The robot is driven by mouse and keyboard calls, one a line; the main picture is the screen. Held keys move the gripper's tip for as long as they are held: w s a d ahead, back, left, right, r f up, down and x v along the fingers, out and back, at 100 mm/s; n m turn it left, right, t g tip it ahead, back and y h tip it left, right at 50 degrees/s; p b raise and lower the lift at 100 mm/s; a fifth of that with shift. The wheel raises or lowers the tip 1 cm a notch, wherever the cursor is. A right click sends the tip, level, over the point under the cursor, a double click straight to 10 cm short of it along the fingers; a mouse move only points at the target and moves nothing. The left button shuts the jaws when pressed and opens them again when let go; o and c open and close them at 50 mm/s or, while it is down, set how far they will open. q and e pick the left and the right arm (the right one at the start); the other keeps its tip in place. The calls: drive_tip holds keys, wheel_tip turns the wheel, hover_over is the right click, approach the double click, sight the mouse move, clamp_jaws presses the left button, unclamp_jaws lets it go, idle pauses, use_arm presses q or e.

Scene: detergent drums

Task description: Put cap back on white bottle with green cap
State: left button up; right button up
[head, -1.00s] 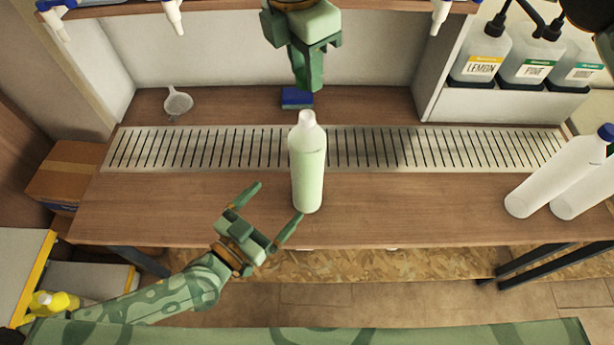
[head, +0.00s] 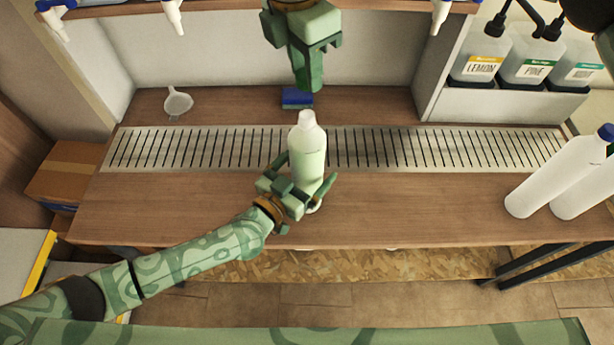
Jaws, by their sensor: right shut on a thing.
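The white bottle (head: 307,155) stands upright and uncapped on the wooden bench, at its middle, its neck bare. My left gripper (head: 306,172) is open around the bottle's lower body, one finger on each side; I cannot tell whether they touch it. My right gripper (head: 309,86) hangs down from the top, above and behind the bottle's neck, apart from it. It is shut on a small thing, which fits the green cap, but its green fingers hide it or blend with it.
A slatted metal drain strip (head: 440,147) crosses the bench behind the bottle. A blue sponge (head: 296,98) and a white funnel (head: 177,101) lie at the back. White bottles (head: 556,178) lean at the right. Labelled jugs (head: 481,58) stand at the back right.

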use_arm(q)
drive_tip(key=c, duration=1.5)
drive_tip(key=shift+o, duration=0.2)
use_arm(e)
drive_tip(key=shift+f, duration=2.5)
drive_tip(key=shift+f, duration=0.1)
drive_tip(key=shift+f, duration=0.8)
drive_tip(key=shift+f, duration=0.55)
